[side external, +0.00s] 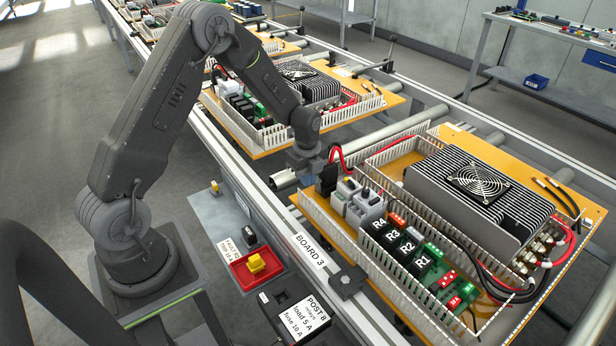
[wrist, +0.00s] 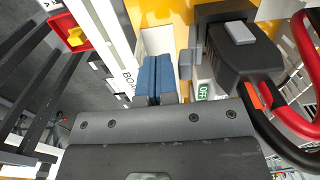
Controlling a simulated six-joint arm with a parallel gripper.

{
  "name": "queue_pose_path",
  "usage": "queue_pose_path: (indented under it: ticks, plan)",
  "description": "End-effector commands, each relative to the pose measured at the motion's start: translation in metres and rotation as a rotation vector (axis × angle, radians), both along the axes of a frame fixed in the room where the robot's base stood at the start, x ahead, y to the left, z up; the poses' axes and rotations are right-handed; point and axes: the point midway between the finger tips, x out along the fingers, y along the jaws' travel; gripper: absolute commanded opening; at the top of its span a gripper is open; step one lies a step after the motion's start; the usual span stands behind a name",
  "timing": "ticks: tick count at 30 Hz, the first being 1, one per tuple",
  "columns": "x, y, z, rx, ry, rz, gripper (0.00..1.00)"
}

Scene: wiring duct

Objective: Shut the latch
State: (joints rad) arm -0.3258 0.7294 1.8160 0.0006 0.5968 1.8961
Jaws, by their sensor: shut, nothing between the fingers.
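A black connector housing (wrist: 236,62) with a grey tab (wrist: 241,33) on its top shows in the wrist view, right of my gripper. A small grey piece (wrist: 185,66) sits at its left side; I cannot tell which of these is the latch or how far it is closed. My gripper (wrist: 156,76) is shut and empty, its blue fingers together to the left of the housing. In the side view my gripper (side external: 304,174) is at the near left corner of the board (side external: 300,201), beside the black housing (side external: 327,179), and hides part of that corner.
Red and black cables (wrist: 297,118) leave the housing on the right. A green OFF marking (wrist: 204,92) shows by the housing. White slotted duct walls (side external: 345,239) edge the board. A finned black unit (side external: 480,190) stands farther right. A red holder (side external: 250,269) lies left of the rail.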

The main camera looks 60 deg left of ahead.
Motion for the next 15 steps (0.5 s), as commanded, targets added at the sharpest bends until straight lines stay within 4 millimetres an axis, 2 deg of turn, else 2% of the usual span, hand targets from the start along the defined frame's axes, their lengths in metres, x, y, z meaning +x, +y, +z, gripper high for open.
queue_pose_path:
  ticks: [4, 15]
  plan:
    - [0.000, 0.000, 0.007, 0.001, -0.002, 0.000, 0.00]
    - [0.000, 0.000, 0.043, 0.001, -0.004, 0.000, 0.00]
